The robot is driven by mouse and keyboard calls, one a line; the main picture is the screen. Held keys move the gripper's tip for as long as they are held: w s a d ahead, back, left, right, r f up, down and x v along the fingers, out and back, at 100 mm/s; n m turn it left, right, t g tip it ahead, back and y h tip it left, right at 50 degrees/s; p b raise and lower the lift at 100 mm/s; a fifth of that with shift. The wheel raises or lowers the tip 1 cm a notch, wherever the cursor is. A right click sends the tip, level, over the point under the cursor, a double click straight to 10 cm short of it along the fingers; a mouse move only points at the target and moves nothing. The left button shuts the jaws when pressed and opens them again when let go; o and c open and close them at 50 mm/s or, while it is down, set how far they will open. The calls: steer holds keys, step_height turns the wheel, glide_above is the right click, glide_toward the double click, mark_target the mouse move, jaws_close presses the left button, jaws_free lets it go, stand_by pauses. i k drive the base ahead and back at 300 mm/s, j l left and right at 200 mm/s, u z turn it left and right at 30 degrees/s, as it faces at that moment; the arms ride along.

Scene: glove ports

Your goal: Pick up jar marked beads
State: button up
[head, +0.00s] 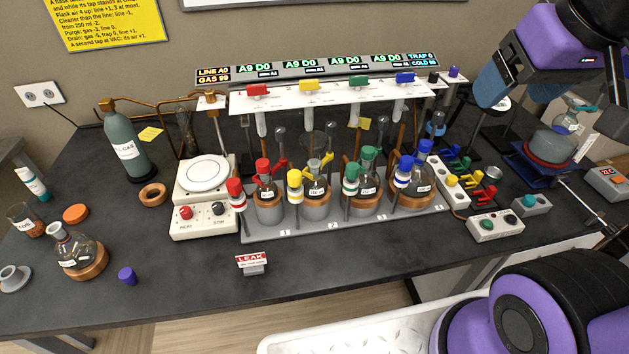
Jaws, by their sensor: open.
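A small glass jar (27,220) with brownish contents and a white label stands at the far left of the dark bench. Its label is too small to read with certainty, and no other jar in view clearly reads beads. My gripper (515,95) is at the upper right, above the bench's back right part. Its two blue fingers appear apart, with nothing visible between them. It is far across the bench from the jar.
A round flask (78,252) in a cork ring, an orange lid (75,213), a purple stopper (127,276) and a grey funnel (14,278) lie near the jar. A gas bottle (124,145), hotplate (203,175) and flask rack (340,215) stand farther right. The front-centre bench is mostly clear.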

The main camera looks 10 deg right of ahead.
mark_target(28, 221)
steer(key=k+l+u, duration=0.1)
steer(key=u, duration=0.3)
steer(key=k+l+u, duration=0.1)
steer(key=u, duration=0.3)
steer(key=k+u, duration=0.2)
steer(key=u, duration=0.2)
steer(key=i, duration=0.4)
steer(key=k, duration=0.4)
steer(key=k+z, duration=0.2)
steer(key=z, duration=0.3)
steer(key=k+l+z, duration=0.1)
steer(key=z, duration=0.4)
steer(key=i+j+z, duration=0.1)
steer(key=j+z, duration=0.2)
steer(key=j, duration=0.55)
steer(key=j+z, duration=0.25)
steer(key=j, duration=3.4)
steer(key=i, duration=0.1)
